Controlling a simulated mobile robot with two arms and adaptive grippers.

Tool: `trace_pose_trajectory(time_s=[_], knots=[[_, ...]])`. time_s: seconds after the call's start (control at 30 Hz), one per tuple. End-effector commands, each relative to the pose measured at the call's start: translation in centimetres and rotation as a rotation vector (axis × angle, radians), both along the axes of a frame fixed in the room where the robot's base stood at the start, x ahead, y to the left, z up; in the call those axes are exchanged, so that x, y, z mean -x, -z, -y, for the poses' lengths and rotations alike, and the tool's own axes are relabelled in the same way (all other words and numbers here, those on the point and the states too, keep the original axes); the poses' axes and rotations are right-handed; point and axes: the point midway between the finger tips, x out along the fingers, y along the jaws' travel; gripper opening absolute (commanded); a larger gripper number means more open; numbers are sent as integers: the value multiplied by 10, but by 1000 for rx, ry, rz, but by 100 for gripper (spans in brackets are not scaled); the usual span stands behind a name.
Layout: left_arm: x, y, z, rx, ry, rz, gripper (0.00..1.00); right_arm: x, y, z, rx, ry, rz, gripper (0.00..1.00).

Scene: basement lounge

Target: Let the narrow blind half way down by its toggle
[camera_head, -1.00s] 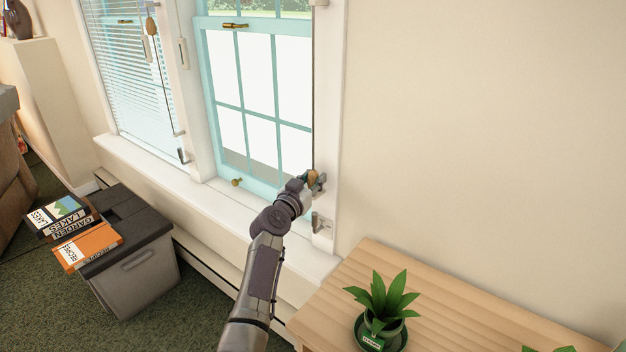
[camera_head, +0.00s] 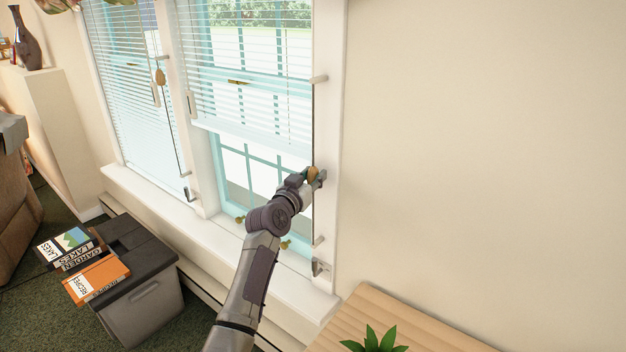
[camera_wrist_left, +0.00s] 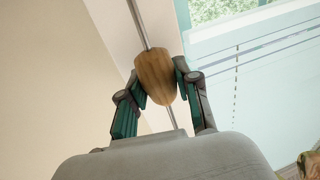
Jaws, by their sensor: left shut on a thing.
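The narrow blind (camera_head: 245,75) hangs in the right-hand window. Its white bottom rail (camera_head: 255,143) is part way down, with bare panes below it. Its wooden toggle (camera_head: 313,174) is on a thin cord along the right side of the window frame. My left gripper (camera_head: 309,178) is shut on this toggle. In the left wrist view the brown toggle (camera_wrist_left: 155,76) sits between the two fingers of the gripper (camera_wrist_left: 160,84), with the cord running above and below it. The top of the blind is out of view. My right gripper is not in view.
A metal cleat (camera_head: 320,268) is low on the right frame. A second blind (camera_head: 125,75) covers the left window, with its own toggle (camera_head: 160,77). Below are a grey bin (camera_head: 150,305) with books (camera_head: 95,280), and a wooden table (camera_head: 365,310) with a plant (camera_head: 375,340).

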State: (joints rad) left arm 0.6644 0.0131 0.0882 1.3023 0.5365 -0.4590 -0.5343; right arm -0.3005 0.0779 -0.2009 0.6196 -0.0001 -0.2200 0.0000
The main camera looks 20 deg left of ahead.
Motion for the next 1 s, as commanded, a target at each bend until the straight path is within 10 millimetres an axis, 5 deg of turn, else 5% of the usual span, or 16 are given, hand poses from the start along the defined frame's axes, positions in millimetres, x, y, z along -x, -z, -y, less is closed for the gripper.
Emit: trace_pose_trajectory(time_s=[0.3,0.33,0.5,1.0], knots=[[0,1,0,-1,1,-4,0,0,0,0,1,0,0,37],[0,2,0,-1,1,-5,34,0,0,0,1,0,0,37],[0,2,0,-1,1,-5,60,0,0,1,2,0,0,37],[17,2,-3,-1,1,-3,60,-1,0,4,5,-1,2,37]])
